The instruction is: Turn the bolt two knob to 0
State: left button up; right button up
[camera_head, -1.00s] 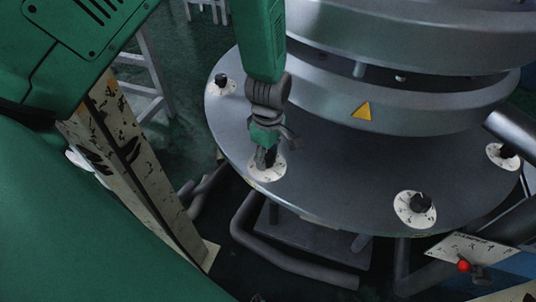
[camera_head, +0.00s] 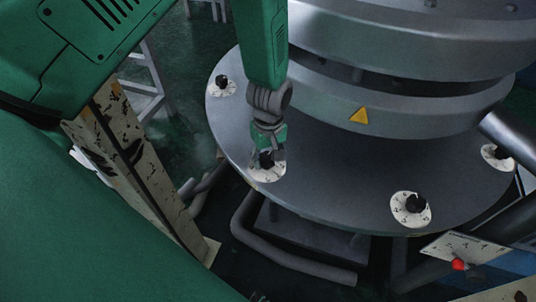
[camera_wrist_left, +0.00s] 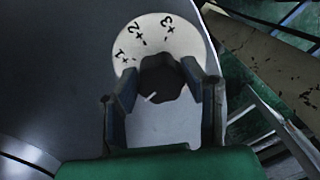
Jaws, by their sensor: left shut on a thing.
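The dial under my left gripper is a white round plate (camera_head: 268,174) near the front left rim of the grey round table, with a black knob (camera_wrist_left: 163,78) at its middle. In the left wrist view the plate (camera_wrist_left: 137,45) shows the marks +1, +2 and +3; no 0 shows. A short white line on the knob points to the lower left of that view. My left gripper (camera_head: 267,156) comes down from above and is shut on this knob, one finger on each side. It also shows in the left wrist view (camera_wrist_left: 164,88). My right gripper is not in view.
Similar black knobs on white dials stand along the rim at the far left (camera_head: 222,81), front right (camera_head: 413,203) and right (camera_head: 498,153). A grey stepped drum (camera_head: 390,98) with a yellow warning triangle rises behind. A panel with a red button (camera_head: 458,264) is at lower right.

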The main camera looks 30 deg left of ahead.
aim_at(269, 155)
pick_arm(q)
jog(key=shift+w+r+m, duration=0.15)
jog(key=shift+w+m, duration=0.1)
jog(key=shift+m, duration=0.95)
jog(key=shift+p, duration=0.3)
jog(key=o, duration=1.1)
jog(key=shift+o, duration=0.2)
jog(key=shift+s, duration=0.1)
notch_tip(269, 155, up, 12)
jog(key=shift+w+d, duration=0.15)
jog(key=shift+w, duration=0.05)
